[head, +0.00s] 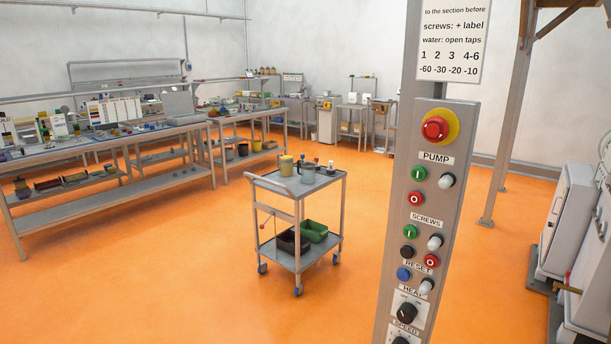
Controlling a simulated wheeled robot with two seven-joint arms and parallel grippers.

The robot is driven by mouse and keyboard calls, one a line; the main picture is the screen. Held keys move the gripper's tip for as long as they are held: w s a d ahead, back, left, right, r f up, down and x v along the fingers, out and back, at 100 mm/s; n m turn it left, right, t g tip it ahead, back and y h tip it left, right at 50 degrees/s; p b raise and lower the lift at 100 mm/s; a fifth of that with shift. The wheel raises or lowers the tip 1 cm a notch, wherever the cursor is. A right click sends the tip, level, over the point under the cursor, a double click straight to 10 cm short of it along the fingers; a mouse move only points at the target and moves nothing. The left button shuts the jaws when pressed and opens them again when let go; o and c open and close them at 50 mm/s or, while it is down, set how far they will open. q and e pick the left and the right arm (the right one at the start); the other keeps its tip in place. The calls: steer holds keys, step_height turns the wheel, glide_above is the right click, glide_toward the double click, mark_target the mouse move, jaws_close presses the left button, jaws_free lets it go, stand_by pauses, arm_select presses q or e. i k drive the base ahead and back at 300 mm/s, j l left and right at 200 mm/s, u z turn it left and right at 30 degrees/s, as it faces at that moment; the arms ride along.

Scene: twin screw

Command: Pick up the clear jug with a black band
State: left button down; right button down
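I cannot make out a clear jug with a black band for certain at this distance. A greyish, possibly see-through vessel (307,174) stands on the top shelf of the wheeled cart (323,188). It is too small to tell whether it has a black band. A yellow vessel (286,166) stands just left of it. Small items with dark, red and pale tops (331,168) stand to its right. Neither of my grippers is in view.
A control post (432,200) with buttons stands close on the right. Long benches (110,150) full of items line the left. White machines (565,230) stand at the far right. Orange floor (190,285) is clear around the cart, whose lower shelf holds green (313,231) and dark bins.

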mark_target(308, 173)
steer(key=i+j+u, duration=0.25)
steer(key=i, duration=0.15)
steer(key=i+j+u, duration=0.25)
steer(key=i, duration=0.2)
steer(key=i+u, duration=0.25)
steer(key=i, duration=0.2)
steer(key=i+z, duration=0.4)
steer(key=i, duration=0.15)
steer(key=i+j+z, duration=0.2)
steer(key=i+z, duration=0.2)
steer(key=i, duration=0.15)
steer(key=i+l+z, duration=0.15)
steer(key=i+z, duration=0.2)
steer(key=i, duration=0.15)
steer(key=i+z, duration=0.35)
steer(key=i, duration=0.15)
steer(key=i+l+u, duration=1.05)
steer(key=l+u, duration=0.25)
steer(key=i+l+u, duration=0.15)
steer(key=l+u, duration=0.15)
steer(key=u, duration=0.15)
steer(key=l+u, duration=1.15)
steer(key=l, duration=0.35)
steer(key=k, duration=0.05)
